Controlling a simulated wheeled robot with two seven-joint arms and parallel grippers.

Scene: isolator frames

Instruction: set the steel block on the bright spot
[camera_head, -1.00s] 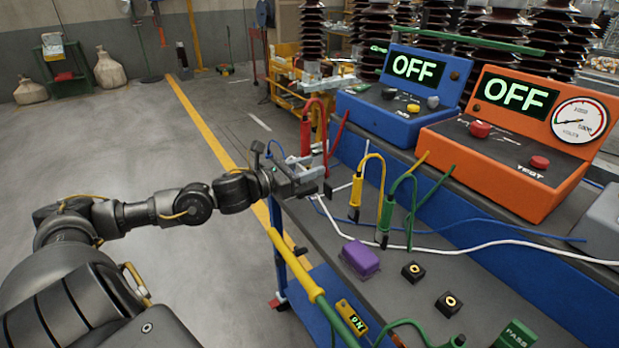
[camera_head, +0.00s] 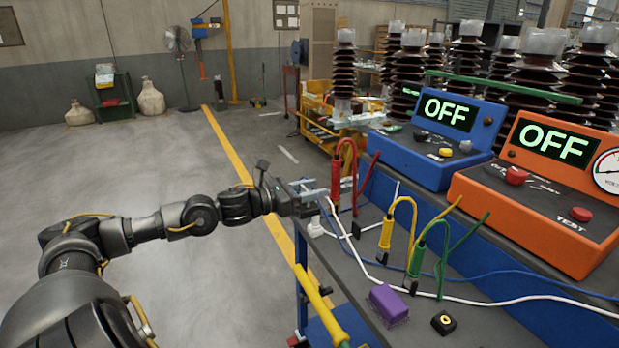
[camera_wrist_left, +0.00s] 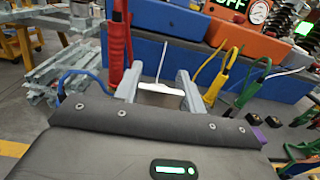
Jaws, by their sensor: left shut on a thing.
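My left gripper (camera_head: 318,196) is at the far left end of the bench, beside the red clamp. In the left wrist view its two pale fingers (camera_wrist_left: 157,88) close on a small grey piece with a white edge. I take this piece to be the steel block (camera_wrist_left: 160,98). Its lower part is hidden by the gripper body. In the head view the block cannot be made out clearly among the fingers. I cannot make out a bright spot on the bench. My right gripper is not in view.
A red clamp (camera_head: 336,180), a yellow plug (camera_head: 386,234) and a green plug (camera_head: 416,260) stand on the bench with loose cables. A purple block (camera_head: 388,304) and a small black block (camera_head: 443,323) lie nearer. Blue (camera_head: 440,140) and orange (camera_head: 540,200) testers stand behind.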

